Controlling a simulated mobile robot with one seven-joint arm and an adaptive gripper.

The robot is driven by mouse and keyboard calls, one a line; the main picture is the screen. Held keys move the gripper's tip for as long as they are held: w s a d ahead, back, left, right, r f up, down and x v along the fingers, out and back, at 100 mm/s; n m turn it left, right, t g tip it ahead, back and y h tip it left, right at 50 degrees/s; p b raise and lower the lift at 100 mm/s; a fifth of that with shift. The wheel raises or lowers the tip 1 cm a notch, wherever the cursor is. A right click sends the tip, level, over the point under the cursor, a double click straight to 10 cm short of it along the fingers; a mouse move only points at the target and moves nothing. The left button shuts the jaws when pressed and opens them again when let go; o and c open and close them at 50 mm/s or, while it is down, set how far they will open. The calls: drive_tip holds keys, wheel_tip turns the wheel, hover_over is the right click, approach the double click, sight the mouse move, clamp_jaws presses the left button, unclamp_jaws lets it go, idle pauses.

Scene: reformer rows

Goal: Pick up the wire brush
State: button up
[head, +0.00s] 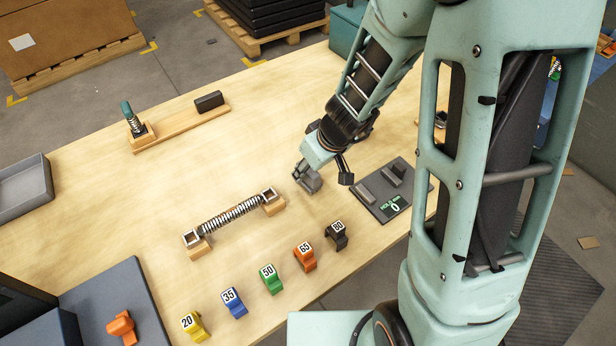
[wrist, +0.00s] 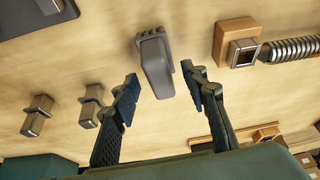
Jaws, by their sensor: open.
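A small grey block with a knobbly, tufted edge, which looks like the wire brush (wrist: 153,62), lies on the wooden table. In the head view the same grey block (head: 309,179) shows just beside my gripper, near the right end of the spring. My gripper (wrist: 160,80) is open, with nothing held. In the wrist view its two dark fingers point toward the grey block, which shows between and beyond their tips. Contact is not visible. In the head view the arm end hides part of my gripper.
A coil spring (head: 232,212) lies between two wooden blocks. Several coloured numbered pieces, such as the green one (head: 270,279), stand along the front edge. A dark pad (head: 395,206) lies to the right. A wooden plank (head: 182,128) lies behind.

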drive_tip(key=shift+x, duration=0.9)
drive_tip(key=shift+c, duration=0.3)
clamp_jaws()
drive_tip(key=shift+r, duration=0.2)
